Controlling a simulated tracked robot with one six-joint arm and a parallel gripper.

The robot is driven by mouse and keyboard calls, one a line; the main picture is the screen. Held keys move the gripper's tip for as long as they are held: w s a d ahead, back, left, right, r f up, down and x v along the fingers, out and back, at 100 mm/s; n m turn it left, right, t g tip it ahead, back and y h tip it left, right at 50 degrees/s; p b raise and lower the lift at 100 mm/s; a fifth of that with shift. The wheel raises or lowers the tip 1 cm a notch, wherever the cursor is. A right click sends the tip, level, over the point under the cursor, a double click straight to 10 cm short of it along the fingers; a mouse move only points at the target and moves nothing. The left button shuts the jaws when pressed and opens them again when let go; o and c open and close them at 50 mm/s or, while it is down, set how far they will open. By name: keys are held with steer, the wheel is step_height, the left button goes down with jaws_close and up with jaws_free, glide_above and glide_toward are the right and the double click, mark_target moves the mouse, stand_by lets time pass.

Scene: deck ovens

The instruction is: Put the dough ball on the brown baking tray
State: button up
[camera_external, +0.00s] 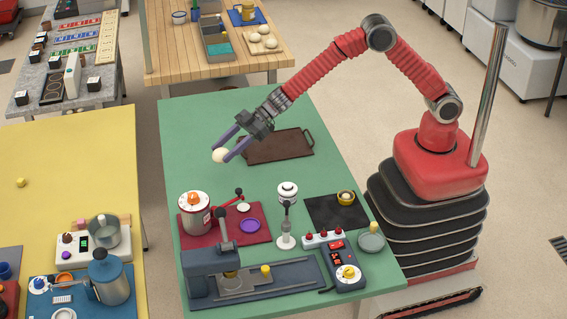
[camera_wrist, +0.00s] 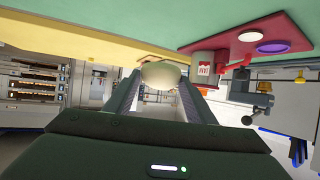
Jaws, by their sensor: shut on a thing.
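My gripper (camera_external: 229,150) is shut on the pale, round dough ball (camera_external: 220,155), held between the two finger ends. In the wrist view the dough ball (camera_wrist: 163,74) sits between the tips of my gripper (camera_wrist: 162,82). The brown baking tray (camera_external: 278,147) lies on the green table, to the right of the dough ball in the external view, with handles at its ends. The tray looks empty. My wrist and forearm pass above its left part. The ball appears raised over the green table, left of the tray; its exact height I cannot tell.
On the green table (camera_external: 190,130) in front stand a red mat (camera_external: 258,232) with a white-and-red canister (camera_external: 194,213), a dark mat (camera_external: 338,212), a grey machine (camera_external: 212,272) and a control box (camera_external: 345,268). A wooden table (camera_external: 170,62) behind holds more dough balls. The green table's far left is clear.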

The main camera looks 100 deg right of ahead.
steer(key=s+d+r+m+t+h, duration=0.15)
steer(key=s+d, duration=0.25)
steer(key=d, duration=0.5)
steer(key=s+d+r+m+g+h, duration=0.15)
steer(key=s+d, duration=0.25)
steer(key=d, duration=0.4)
steer(key=s+a+f+n+y, duration=0.1)
steer(key=s+f+n+y, duration=0.1)
steer(key=s, duration=1.2)
steer(key=shift+a+f+n+y, duration=0.15)
steer(key=shift+f+n+y, duration=0.05)
steer(key=shift+n+y, duration=0.1)
steer(key=shift+f, duration=0.1)
glide_above(279, 144)
steer(key=shift+f, duration=2.8)
steer(key=shift+f, duration=2.1)
